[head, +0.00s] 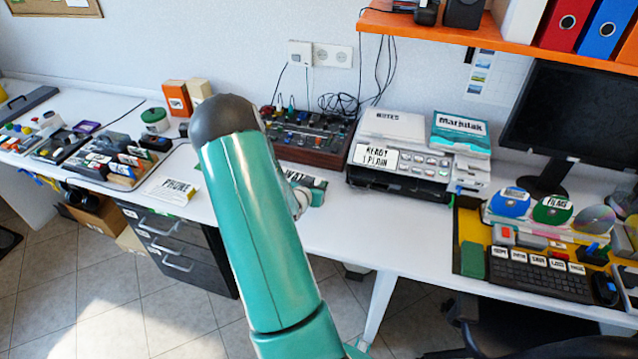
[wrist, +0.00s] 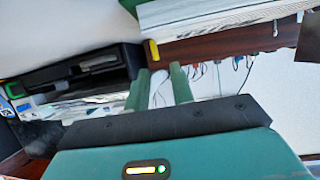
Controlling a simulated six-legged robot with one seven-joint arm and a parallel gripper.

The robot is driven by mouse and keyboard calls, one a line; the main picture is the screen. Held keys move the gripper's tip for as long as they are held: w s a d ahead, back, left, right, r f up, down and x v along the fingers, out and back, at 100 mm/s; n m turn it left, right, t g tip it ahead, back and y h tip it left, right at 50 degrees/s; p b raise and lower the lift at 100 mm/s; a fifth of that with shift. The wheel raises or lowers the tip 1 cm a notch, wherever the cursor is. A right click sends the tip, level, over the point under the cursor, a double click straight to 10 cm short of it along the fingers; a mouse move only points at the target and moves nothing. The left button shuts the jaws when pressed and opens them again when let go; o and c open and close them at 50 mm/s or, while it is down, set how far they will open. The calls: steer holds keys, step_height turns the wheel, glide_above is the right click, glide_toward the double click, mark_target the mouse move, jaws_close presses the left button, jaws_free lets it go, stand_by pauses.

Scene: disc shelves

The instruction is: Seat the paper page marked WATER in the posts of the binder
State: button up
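A page or card (head: 315,183) on the desk behind my arm shows letters that look like "WAT"; most of it is hidden by my arm. I cannot make out an open binder with posts in either view. My gripper (wrist: 157,82) shows in the wrist view with its two green fingers apart and nothing held between them.
A page marked PHONE (head: 174,190) lies left of my arm. A brown mixer-like box (head: 310,145) and a printer (head: 405,180) stand at the back. Upright binders (head: 603,28) stand on the orange shelf (head: 440,31). The desk (head: 375,235) is clear in front of the printer.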

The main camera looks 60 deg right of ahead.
steer(key=v, duration=0.8)
steer(key=shift+a, duration=0.35)
steer(key=shift+r, duration=0.2)
steer(key=w+a+r+n+t+y, duration=0.2)
steer(key=w+a+r+t+y, duration=0.15)
steer(key=w+a, duration=0.4)
steer(key=w+a+r+n+t+y, duration=0.25)
steer(key=w+a+r, duration=0.3)
steer(key=a, duration=0.45)
steer(key=w+a+r+n+t+y, duration=0.1)
steer(key=w+a+r+n+y, duration=0.3)
steer(key=a+r, duration=0.4)
steer(key=s+a+r+n+y, duration=0.2)
steer(key=a+r, duration=0.1)
steer(key=a, duration=0.4)
steer(key=s+a+r+n+y, duration=0.1)
steer(key=s+a+r+n, duration=0.15)
steer(key=a, duration=0.45)
steer(key=s+a+r+n+g, duration=0.1)
steer(key=s+a+r+n, duration=0.1)
steer(key=s, duration=0.4)
steer(key=s+a+r+n+g, duration=0.1)
steer(key=s+a+r+n, duration=0.1)
steer(key=s+a, duration=0.3)
steer(key=shift+s+r, duration=0.3)
steer(key=shift+s, duration=0.75)
